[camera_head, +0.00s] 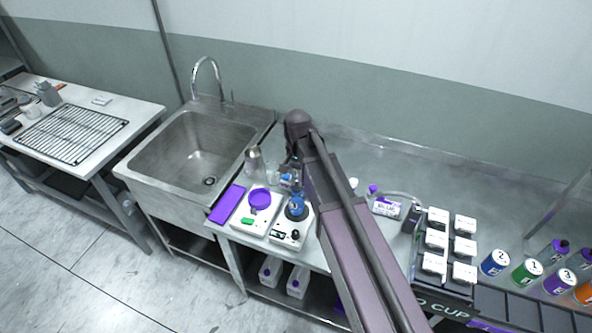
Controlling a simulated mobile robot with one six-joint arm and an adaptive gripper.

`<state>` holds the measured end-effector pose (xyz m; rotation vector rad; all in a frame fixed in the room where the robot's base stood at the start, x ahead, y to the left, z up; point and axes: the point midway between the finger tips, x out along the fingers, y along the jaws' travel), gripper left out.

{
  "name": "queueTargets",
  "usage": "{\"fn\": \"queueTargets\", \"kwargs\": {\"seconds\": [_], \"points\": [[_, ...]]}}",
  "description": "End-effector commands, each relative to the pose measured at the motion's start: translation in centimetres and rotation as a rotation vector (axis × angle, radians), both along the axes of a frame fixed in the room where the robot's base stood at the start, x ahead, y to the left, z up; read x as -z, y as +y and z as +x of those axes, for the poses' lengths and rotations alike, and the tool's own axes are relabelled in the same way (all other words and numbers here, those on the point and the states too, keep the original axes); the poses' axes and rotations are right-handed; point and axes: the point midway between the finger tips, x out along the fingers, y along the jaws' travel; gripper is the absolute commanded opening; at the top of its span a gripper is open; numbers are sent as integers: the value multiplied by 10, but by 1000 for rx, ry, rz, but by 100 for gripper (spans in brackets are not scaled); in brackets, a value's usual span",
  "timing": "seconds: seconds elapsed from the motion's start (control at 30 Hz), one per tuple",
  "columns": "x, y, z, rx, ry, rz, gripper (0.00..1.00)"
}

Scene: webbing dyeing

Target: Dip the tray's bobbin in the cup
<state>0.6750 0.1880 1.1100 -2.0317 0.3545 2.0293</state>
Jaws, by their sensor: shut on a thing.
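My gripper (291,174) is at the end of my dark arm, above the back of the right white device. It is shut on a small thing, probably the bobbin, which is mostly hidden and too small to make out. A small cup with blue in it (297,207) stands on the right white device (284,236), just below and in front of my gripper. I cannot tell whether the held thing touches the cup. A flat purple tray (227,204) lies left of the devices and looks bare.
The left white device (249,222) carries a purple dish (260,199). A metal jug (254,161) stands behind it, beside the sink (199,151). A labelled bottle (385,207), a rack of white boxes (436,243) and numbered cans (495,262) stand right. My arm covers the middle bench.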

Motion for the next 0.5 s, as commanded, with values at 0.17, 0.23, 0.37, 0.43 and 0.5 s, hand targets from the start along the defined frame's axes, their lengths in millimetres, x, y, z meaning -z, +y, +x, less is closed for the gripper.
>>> {"fn": "queueTargets", "kwargs": {"seconds": [0.17,0.23,0.37,0.43,0.5], "points": [[0,0,0,0,0,0,0],[-1,0,0,0,0,0,0],[-6,0,0,0,0,0,0],[-11,0,0,0,0,0,0],[-16,0,0,0,0,0,0]]}}
